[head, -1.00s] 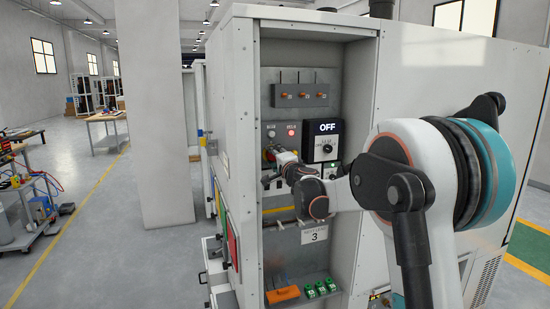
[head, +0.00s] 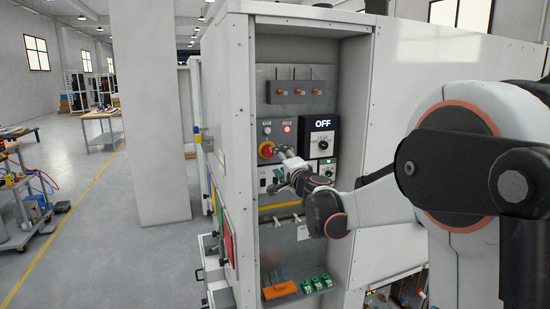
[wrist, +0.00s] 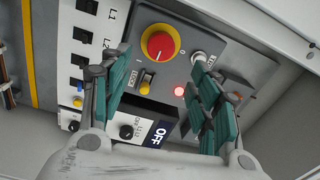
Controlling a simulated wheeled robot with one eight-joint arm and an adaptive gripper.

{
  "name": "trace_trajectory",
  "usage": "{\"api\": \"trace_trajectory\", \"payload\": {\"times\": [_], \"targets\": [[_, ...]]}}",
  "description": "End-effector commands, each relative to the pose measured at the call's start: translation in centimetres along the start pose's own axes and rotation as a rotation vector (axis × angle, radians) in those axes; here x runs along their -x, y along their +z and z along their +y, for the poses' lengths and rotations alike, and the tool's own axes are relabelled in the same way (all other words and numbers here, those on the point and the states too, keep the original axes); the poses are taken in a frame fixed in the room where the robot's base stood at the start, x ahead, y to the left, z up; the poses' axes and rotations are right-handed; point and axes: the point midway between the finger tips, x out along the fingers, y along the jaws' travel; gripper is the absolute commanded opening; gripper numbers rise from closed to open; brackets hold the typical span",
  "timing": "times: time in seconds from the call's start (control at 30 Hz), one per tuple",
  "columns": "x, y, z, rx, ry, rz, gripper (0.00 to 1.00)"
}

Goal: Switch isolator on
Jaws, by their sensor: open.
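The isolator looks to be the red rotary knob on a yellow round plate (wrist: 160,43), on the grey panel inside the open cabinet. It also shows in the head view (head: 266,150), left of my gripper. Marks resembling 0 and I sit beside the plate; the knob's exact setting is hard to read. My gripper (wrist: 152,78) is open and empty, its teal-padded fingers wide apart. In the wrist view the knob lies beyond the fingertips, between their lines; no contact shows. In the head view my gripper (head: 284,158) is close to the panel.
A black OFF sign (head: 324,126) sits above a selector dial (head: 322,143). A red lamp (head: 288,128) is lit. A small yellow key-like switch (wrist: 146,80) is near the knob. Cabinet side walls (head: 358,120) bound the bay. Green parts (head: 316,284) stand on its bottom shelf.

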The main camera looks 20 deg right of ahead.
Motion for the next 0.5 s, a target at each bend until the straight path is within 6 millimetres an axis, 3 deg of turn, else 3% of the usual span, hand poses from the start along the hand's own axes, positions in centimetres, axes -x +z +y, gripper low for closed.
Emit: {"api": "trace_trajectory", "payload": {"times": [0.2,0.5], "targets": [[2.4,0.0,0.0,0.001,0.0,0.0,0.56],[2.9,0.0,0.0,0.001,0.0,0.0,0.56]]}}
